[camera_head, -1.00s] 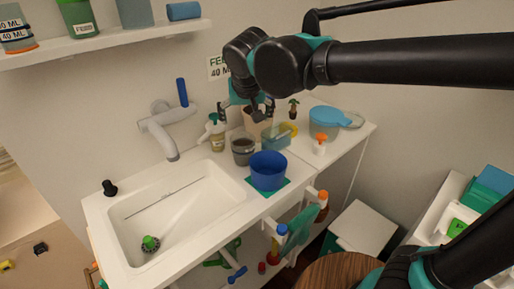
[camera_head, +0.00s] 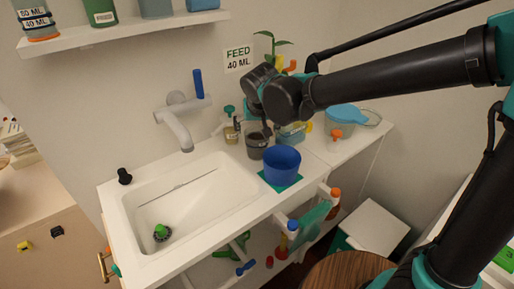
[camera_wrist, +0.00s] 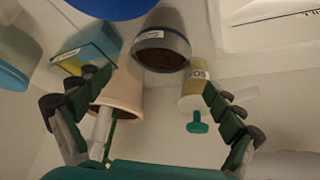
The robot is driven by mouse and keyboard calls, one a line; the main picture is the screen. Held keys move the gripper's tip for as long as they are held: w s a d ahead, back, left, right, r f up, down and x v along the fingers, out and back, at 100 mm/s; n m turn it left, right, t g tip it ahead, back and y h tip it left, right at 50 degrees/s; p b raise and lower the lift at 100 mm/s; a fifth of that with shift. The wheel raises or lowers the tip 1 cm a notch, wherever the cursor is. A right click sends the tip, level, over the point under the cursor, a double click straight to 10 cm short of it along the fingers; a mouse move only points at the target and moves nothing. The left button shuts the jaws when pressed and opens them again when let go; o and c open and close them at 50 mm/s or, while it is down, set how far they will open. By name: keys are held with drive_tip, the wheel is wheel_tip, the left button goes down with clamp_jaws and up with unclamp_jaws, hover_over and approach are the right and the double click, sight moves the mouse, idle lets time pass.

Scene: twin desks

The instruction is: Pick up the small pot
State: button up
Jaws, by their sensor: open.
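A small grey pot with dark soil and a white label stands on the counter beside the blue bowl in the head view (camera_head: 257,149). The same grey pot shows in the wrist view (camera_wrist: 161,38), just beyond the fingertips. A beige pot (camera_wrist: 124,92) sits closer in, partly behind the left finger; in the head view my arm hides it. My gripper (camera_wrist: 155,85) is open and empty, pointing down with its fingers spread over these pots. In the head view my gripper (camera_head: 253,126) is just above and behind the grey pot, partly hidden by my wrist.
The blue bowl (camera_head: 282,163) stands on a green mat in front. A yellow bottle with a teal pump (camera_wrist: 194,92) is close to the right finger. A blue and yellow box (camera_wrist: 85,48) lies near the left finger. The sink (camera_head: 185,205) is open at left.

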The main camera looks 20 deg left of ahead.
sight(257, 133)
drive_tip(key=x, duration=0.5)
drive_tip(key=shift+w+a, duration=0.1)
drive_tip(key=shift+r, duration=0.1)
drive_tip(key=c, duration=1.9)
